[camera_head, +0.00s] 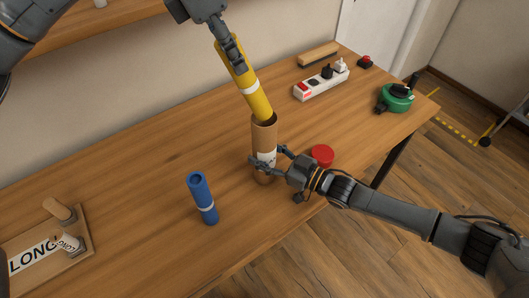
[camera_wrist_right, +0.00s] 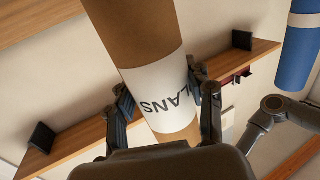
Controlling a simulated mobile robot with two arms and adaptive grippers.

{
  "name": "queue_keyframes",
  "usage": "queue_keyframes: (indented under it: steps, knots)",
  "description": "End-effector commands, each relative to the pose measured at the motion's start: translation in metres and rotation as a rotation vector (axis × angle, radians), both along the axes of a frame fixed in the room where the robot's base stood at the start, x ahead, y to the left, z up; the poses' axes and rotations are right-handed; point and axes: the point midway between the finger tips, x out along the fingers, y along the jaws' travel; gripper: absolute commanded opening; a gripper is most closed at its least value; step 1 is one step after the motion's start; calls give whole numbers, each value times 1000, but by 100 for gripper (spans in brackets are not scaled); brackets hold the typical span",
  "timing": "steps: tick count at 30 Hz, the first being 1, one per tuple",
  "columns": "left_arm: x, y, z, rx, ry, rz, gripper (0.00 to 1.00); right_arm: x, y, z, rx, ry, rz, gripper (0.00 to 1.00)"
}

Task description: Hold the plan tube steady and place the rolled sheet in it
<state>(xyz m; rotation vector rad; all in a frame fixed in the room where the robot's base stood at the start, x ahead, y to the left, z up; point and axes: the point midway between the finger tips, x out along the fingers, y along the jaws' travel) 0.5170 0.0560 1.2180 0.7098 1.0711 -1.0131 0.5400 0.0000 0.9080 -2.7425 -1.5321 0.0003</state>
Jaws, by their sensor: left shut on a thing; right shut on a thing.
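The brown plan tube (camera_head: 264,133), with a white label, stands upright on the desk. My right gripper (camera_head: 268,163) is shut around its lower part. In the right wrist view the tube (camera_wrist_right: 135,35) passes between the fingers at its white printed label. My left gripper (camera_head: 233,52) is shut on the upper part of the yellow rolled sheet (camera_head: 253,92), which has a white band. The sheet is tilted, its top leaning left. Its lower end is at the tube's mouth; I cannot tell how far inside it is.
A blue roll (camera_head: 202,199) stands left of the tube. A red round lid (camera_head: 322,155) lies to its right. A wooden board marked LONG (camera_head: 75,238) is at lower left. A power strip (camera_head: 321,84) and green object (camera_head: 395,98) are at the right end of the wooden desk (camera_head: 140,160).

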Motion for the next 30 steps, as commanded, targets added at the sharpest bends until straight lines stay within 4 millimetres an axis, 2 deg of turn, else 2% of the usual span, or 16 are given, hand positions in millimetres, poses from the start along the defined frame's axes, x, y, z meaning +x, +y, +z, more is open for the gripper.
queue_keyframes:
  steps: [11,12,15,16,25,30]
  knots:
    - [0,0,-27,-1,2,-1,0,0,0,0,0,0,0,18]
    - [0,0,-27,-1,0,-1,39,0,0,0,0,0,0,18]
    - [0,0,-27,-1,0,-1,60,0,0,0,0,0,0,19]
    - [0,0,-27,0,1,-1,62,0,0,0,0,0,0,19]
    - [0,0,-26,0,0,-1,62,0,0,0,0,0,0,18]
    - [-2,5,-9,0,-2,1,62,0,0,0,-1,1,0,18]
